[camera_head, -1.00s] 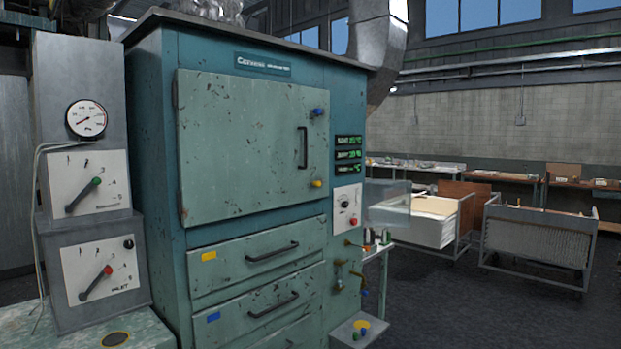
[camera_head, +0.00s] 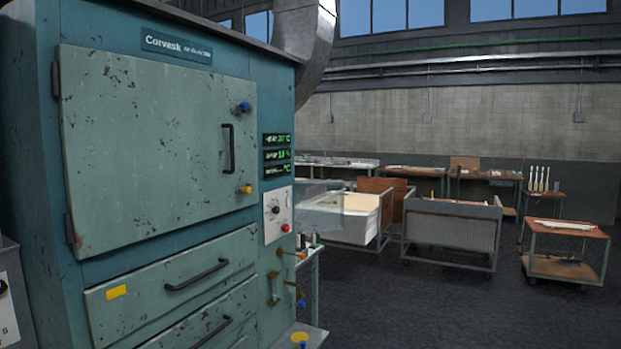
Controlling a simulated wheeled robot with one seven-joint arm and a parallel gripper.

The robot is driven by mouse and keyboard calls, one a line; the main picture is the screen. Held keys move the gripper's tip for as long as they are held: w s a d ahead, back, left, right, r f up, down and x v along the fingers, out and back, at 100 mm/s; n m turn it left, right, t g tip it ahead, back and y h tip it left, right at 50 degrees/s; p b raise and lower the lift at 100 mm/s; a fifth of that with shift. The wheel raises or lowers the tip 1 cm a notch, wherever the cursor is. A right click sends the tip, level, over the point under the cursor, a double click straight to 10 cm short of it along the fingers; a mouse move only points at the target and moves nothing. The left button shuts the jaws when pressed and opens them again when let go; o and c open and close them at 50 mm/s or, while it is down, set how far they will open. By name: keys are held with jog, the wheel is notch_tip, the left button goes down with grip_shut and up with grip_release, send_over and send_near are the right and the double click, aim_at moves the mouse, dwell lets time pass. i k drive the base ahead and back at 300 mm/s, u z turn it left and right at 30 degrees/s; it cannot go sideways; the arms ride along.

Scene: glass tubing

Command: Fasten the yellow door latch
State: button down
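The yellow door latch (camera_head: 245,189) is a small knob at the lower right corner of the big door (camera_head: 150,150) of a teal oven cabinet. A blue latch (camera_head: 243,107) sits at the door's upper right corner. A black vertical handle (camera_head: 229,149) is between them. The door looks closed against the cabinet. At this size I cannot tell whether either latch is fastened. My gripper is not in view.
Drawers (camera_head: 180,285) lie below the door, one with a yellow label. A control panel (camera_head: 278,216) and green displays (camera_head: 277,154) are right of the door. Carts (camera_head: 451,232) and a small trolley (camera_head: 566,254) stand farther right. Dark floor (camera_head: 400,310) is open there.

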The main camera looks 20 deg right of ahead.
aim_at(249, 189)
jog(key=z, duration=0.8)
jog(key=i, duration=2.2)
jog(key=u, duration=1.1)
jog(key=i, duration=0.55)
jog(key=u, duration=0.65)
